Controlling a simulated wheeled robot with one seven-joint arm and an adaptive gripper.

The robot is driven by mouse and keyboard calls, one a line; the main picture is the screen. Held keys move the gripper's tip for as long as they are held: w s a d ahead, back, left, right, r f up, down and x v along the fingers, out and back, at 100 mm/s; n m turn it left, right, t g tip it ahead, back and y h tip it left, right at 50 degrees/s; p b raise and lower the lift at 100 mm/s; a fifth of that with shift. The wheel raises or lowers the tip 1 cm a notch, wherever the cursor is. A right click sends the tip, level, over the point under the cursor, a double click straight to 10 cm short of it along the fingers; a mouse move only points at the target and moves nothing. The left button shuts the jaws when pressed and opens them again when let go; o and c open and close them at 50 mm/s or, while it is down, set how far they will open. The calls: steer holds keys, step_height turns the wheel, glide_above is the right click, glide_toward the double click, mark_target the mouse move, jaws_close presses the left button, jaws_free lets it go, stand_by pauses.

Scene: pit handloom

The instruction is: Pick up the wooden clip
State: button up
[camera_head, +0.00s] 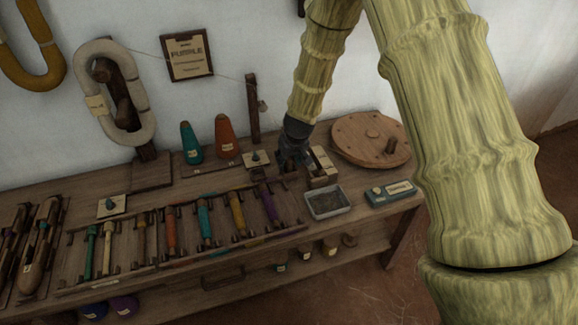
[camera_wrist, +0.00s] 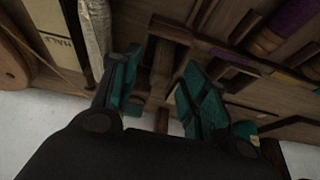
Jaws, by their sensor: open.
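My gripper (camera_head: 291,160) is low over the back of the bench, between the orange cone and the round wooden disc. In the wrist view its two teal fingers (camera_wrist: 158,78) are apart. A small brown wooden piece, which looks like the wooden clip (camera_wrist: 160,68), shows in the gap between the fingers. I cannot tell whether either finger touches it. In the head view the gripper hides most of that spot, and the clip cannot be made out clearly there.
A pale box (camera_head: 322,170) stands close right of the gripper, with a metal tray (camera_head: 327,203) in front. The wooden disc (camera_head: 370,138) is behind right. An orange cone (camera_head: 226,138) and a post (camera_head: 253,110) stand left. Coloured bobbins (camera_head: 237,212) lie in a rack in front.

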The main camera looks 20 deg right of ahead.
steer(key=shift+w+f, duration=0.1)
steer(key=shift+f, duration=0.2)
steer(key=c, duration=0.9)
steer(key=shift+o, duration=0.2)
